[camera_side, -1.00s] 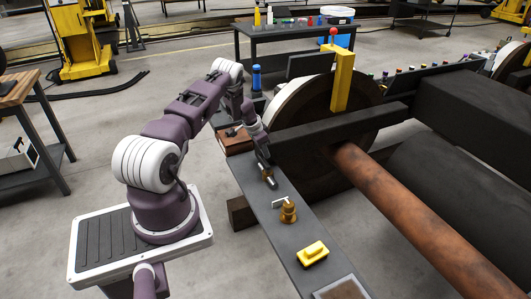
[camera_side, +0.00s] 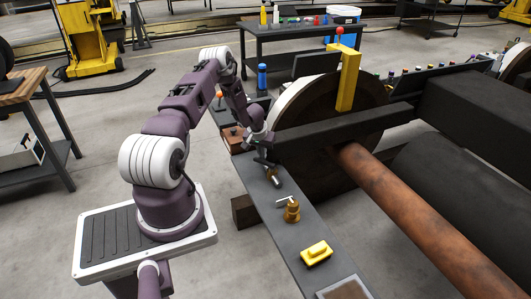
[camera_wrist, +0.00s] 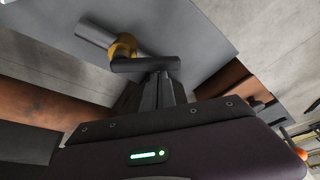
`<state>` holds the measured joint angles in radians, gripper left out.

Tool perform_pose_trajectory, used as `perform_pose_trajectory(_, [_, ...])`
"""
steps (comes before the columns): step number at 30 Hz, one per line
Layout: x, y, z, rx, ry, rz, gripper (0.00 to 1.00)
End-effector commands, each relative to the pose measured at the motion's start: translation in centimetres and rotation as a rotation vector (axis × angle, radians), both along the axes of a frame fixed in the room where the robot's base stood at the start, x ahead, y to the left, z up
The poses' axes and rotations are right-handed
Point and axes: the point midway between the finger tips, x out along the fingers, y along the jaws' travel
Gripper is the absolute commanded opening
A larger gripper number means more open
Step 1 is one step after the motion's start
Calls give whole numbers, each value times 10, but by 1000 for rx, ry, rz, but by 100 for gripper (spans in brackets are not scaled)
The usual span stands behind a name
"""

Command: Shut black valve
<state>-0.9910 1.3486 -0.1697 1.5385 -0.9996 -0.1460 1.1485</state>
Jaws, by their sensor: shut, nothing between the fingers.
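The black valve has a black lever handle (camera_wrist: 146,64) on a brass and grey body (camera_wrist: 124,45) in the wrist view. In the side view the valve (camera_side: 273,178) sits on the narrow grey bench, with its black handle (camera_side: 264,162) reaching toward the upper left. My gripper (camera_wrist: 160,76) is shut and empty. Its fingertips are right beside the lever in the wrist view; I cannot tell whether they touch it. In the side view my gripper (camera_side: 262,153) is low at the handle, partly hidden by my wrist.
A brass valve with a silver lever (camera_side: 291,210) and a yellow block (camera_side: 316,253) stand nearer on the bench (camera_side: 272,212). A brown box (camera_side: 233,140) is behind my gripper. The large wheel (camera_side: 330,118) and dark frame rise close on the right.

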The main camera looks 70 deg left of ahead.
Motion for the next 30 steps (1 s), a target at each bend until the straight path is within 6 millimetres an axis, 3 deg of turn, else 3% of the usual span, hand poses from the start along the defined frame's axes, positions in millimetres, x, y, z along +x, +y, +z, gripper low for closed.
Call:
perform_pose_trajectory(6, [-11, -5, 0, 2, 2, 238, 0])
perform_pose_trajectory(19, [-27, -21, 0, 0, 1, 377, 0])
perform_pose_trajectory(30, [-34, -34, 0, 1, 1, 641, 0])
